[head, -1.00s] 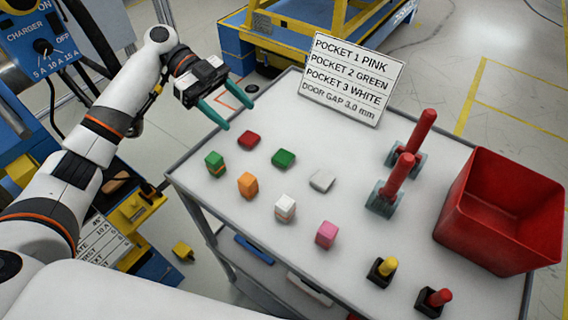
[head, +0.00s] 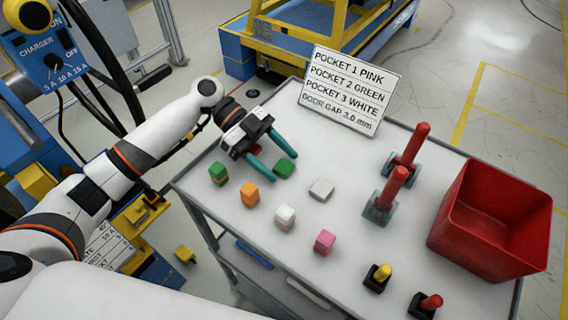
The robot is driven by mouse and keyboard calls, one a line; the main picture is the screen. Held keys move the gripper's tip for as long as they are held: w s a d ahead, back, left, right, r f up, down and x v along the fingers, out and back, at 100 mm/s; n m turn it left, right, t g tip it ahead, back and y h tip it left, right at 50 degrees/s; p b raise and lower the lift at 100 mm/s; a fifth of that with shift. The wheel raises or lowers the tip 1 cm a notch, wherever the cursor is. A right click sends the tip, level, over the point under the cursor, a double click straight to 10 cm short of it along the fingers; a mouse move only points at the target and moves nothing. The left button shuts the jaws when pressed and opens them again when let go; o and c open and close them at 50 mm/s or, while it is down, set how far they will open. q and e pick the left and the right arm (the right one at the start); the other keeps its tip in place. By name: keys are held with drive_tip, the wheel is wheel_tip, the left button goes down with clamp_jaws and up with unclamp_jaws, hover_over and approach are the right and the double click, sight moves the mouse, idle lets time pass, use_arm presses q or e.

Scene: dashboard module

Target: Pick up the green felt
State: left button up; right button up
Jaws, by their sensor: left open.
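A flat dark green piece (head: 286,170) lies on the grey table top, partly covered by my left gripper's fingers. I cannot tell from looks alone which one is felt. My left gripper (head: 283,166) is open, its two teal fingers spread and pointing down to the right. In the picture, the fingertips are on either side of the flat green piece. I cannot tell how high above the table they are. My right gripper is not in view.
Nearby are an orange block (head: 250,194), a white block (head: 285,216), a pink block (head: 325,241) and a light grey flat piece (head: 321,189). A sign (head: 349,91) stands at the back. Red-handled levers (head: 393,189) and a red bin (head: 446,222) are to the right.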

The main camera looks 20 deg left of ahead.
use_arm(q)
drive_tip(key=c, duration=1.1)
drive_tip(key=shift+o, duration=0.2)
